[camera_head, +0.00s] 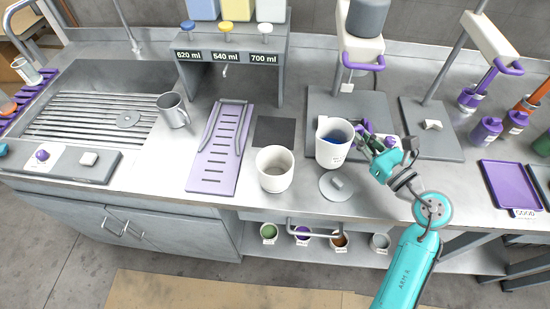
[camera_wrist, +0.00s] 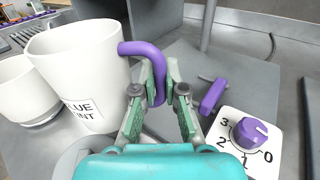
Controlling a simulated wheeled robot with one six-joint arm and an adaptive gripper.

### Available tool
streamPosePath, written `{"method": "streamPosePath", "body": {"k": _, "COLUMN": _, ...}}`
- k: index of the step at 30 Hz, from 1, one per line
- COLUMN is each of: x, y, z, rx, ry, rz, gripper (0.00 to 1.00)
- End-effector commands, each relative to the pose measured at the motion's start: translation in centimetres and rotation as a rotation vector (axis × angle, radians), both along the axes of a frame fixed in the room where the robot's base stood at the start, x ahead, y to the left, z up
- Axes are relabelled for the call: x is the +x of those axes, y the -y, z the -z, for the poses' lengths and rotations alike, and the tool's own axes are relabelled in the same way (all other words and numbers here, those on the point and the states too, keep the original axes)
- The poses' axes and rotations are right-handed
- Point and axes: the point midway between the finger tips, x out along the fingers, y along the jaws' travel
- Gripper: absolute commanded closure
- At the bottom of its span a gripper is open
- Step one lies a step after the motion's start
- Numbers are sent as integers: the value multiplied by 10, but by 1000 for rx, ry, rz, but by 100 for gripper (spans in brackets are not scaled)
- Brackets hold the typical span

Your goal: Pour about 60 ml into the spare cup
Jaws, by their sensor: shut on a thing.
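A white jug (camera_head: 331,153) with blue liquid (camera_head: 338,136) inside stands about upright at the counter's middle right. In the wrist view the jug (camera_wrist: 82,75) has a partly hidden label reading "LUE" and "NT", and a purple handle (camera_wrist: 143,50). My gripper (camera_head: 364,140) is shut on that handle, from the right; in the wrist view the fingers (camera_wrist: 160,95) sit on both sides of it. I cannot tell whether the jug touches the counter. A plain white cup (camera_head: 275,170) stands apart, left of the jug; its inside looks empty. It shows in the wrist view (camera_wrist: 22,92) too.
A round grey lid (camera_head: 337,186) lies in front of the jug. A metal mug (camera_head: 173,111) and a purple ramp (camera_head: 218,150) are farther left. A purple dial (camera_wrist: 251,133) is right of the gripper. Dispensers labelled 620, 540 and 700 ml (camera_head: 225,57) stand behind.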

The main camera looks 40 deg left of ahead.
Motion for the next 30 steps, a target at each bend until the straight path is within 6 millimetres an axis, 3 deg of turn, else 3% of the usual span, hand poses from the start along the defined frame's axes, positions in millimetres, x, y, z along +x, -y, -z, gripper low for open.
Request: {"method": "streamPosePath", "body": {"k": 30, "x": -38, "y": -25, "z": -47, "rx": -280, "ry": 426, "rz": 1, "gripper": 100}}
